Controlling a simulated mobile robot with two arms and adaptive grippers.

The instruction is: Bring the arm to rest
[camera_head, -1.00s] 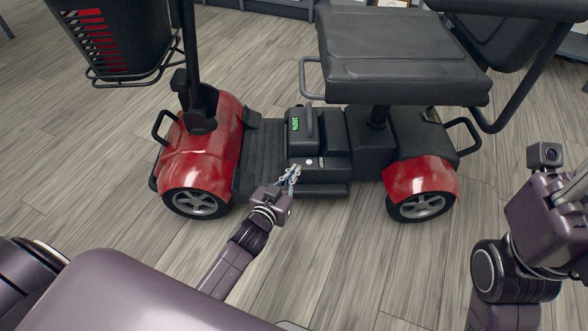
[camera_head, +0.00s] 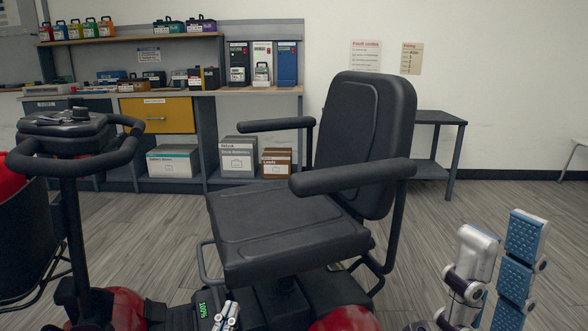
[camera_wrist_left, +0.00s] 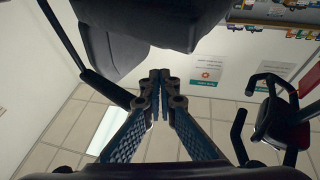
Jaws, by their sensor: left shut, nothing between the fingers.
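My left gripper (camera_head: 229,306) shows at the bottom of the head view, low in front of the scooter seat (camera_head: 285,230) and beside a green 100% display (camera_head: 203,309). In the left wrist view its fingertips (camera_wrist_left: 160,74) meet with nothing between them. Most of the left arm is out of the head view. My right gripper (camera_head: 498,235) points up at the lower right, clear of the scooter. Its two fingers stand apart, with a blue textured pad showing and nothing between them.
The scooter's handlebar (camera_head: 75,135) is at the left and its armrest (camera_head: 352,176) at the middle. A workbench (camera_head: 215,92) with boxes and a yellow drawer (camera_head: 157,115) stands behind. A dark side table (camera_head: 437,118) is at the back right. Floor at right is open.

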